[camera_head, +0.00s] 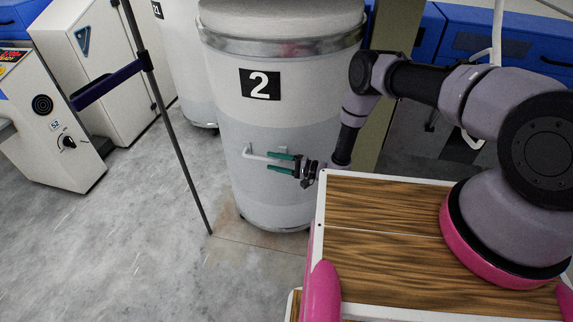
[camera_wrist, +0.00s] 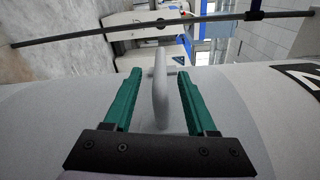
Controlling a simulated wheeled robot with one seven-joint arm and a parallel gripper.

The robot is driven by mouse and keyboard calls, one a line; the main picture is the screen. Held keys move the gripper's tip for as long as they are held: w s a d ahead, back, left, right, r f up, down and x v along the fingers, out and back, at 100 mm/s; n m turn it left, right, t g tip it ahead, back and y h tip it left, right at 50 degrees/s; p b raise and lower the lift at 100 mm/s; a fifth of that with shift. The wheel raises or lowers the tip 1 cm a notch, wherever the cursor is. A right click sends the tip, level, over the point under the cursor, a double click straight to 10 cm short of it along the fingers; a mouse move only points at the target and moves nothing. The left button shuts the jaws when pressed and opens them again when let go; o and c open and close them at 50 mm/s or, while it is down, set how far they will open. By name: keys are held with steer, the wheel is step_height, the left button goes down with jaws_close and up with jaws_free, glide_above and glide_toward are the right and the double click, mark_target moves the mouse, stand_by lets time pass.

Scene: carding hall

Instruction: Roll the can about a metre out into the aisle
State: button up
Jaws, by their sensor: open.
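The can (camera_head: 280,120) is a tall pale grey drum with a metal band, a fibre-filled top and a black "2" label. It stands upright on the floor in front of me. A pale bar handle (camera_head: 255,154) sticks out from its side. My gripper (camera_head: 269,162) is open at the handle, its green fingers apart. In the wrist view, the handle (camera_wrist: 160,85) runs between the two fingers of my gripper (camera_wrist: 158,75), with a gap on each side. The can's grey wall (camera_wrist: 60,115) lies beneath them.
A thin dark pole (camera_head: 182,165) with a dark blue strap (camera_head: 108,82) stands just left of the can. A white machine with a knob (camera_head: 55,130) is at far left. Another can (camera_head: 183,60) stands behind. Open grey floor (camera_head: 110,240) lies at lower left.

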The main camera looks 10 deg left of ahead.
mark_target(264, 160)
steer(key=shift+w+a, duration=0.2)
steer(key=shift+a, duration=0.9)
steer(key=shift+w+a, duration=0.15)
steer(key=shift+a, duration=0.9)
jaws_close()
steer(key=shift+d, duration=0.1)
